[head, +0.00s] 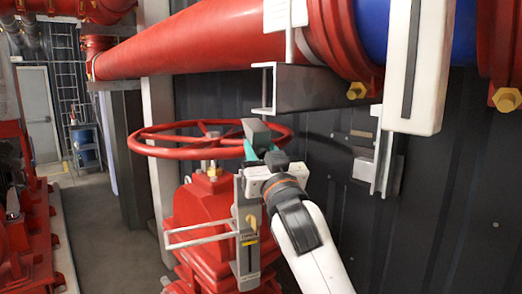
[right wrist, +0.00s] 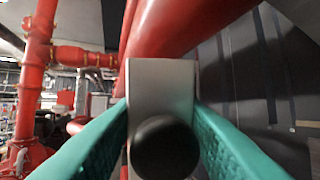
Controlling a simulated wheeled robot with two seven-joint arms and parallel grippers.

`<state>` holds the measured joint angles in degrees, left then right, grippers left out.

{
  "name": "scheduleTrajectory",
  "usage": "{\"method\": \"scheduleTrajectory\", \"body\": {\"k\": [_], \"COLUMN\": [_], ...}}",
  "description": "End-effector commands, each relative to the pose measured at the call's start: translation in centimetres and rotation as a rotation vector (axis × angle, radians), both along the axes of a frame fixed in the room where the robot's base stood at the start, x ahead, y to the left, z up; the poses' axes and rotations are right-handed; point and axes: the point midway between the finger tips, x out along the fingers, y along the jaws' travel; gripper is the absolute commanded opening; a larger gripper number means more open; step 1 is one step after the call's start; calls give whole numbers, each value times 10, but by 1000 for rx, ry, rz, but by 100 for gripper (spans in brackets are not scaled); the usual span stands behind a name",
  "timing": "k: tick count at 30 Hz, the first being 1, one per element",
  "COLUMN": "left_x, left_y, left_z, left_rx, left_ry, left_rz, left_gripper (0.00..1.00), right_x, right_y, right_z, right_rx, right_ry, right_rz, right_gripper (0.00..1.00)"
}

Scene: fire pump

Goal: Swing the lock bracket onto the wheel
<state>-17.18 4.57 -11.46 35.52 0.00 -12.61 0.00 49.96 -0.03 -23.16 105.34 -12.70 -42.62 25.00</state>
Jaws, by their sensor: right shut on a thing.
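The red handwheel (head: 165,151) lies level on top of a red valve body (head: 203,213) in the head view. The lock bracket appears as a grey metal piece (head: 257,131) standing by the wheel's right rim. In the right wrist view it is a grey plate (right wrist: 162,82) with a round black knob (right wrist: 165,147) in front. My right gripper (head: 264,160) has teal fingers, one on each side of the plate, and is shut on it. Whether the bracket touches the rim is hidden by the gripper. My left gripper is not in view.
A thick red pipe (head: 190,42) and a grey beam (head: 312,88) run above and behind the wheel. A grey upright plate with a wire loop (head: 203,236) stands at the valve. Dark wall panels close off the right. Floor (head: 105,215) is clear at left.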

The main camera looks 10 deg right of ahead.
Motion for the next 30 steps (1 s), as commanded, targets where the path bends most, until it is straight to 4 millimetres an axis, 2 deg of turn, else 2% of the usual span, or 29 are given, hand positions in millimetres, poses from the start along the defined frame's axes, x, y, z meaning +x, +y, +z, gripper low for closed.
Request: {"method": "scheduleTrajectory", "body": {"k": [5,12,18,30], "left_x": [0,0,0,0], "left_y": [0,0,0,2], "left_z": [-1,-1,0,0], "left_rx": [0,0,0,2], "left_ry": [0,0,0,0], "left_rz": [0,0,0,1], "left_gripper": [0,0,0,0], "right_x": [5,20,30,31], "right_y": [0,5,8,8], "right_z": [6,22,27,27], "right_rx": [-14,-78,-116,-122], "right_ry": [44,234,342,351], "right_rz": [-6,-6,-5,-6], "right_gripper": [0,0,0,0]}}
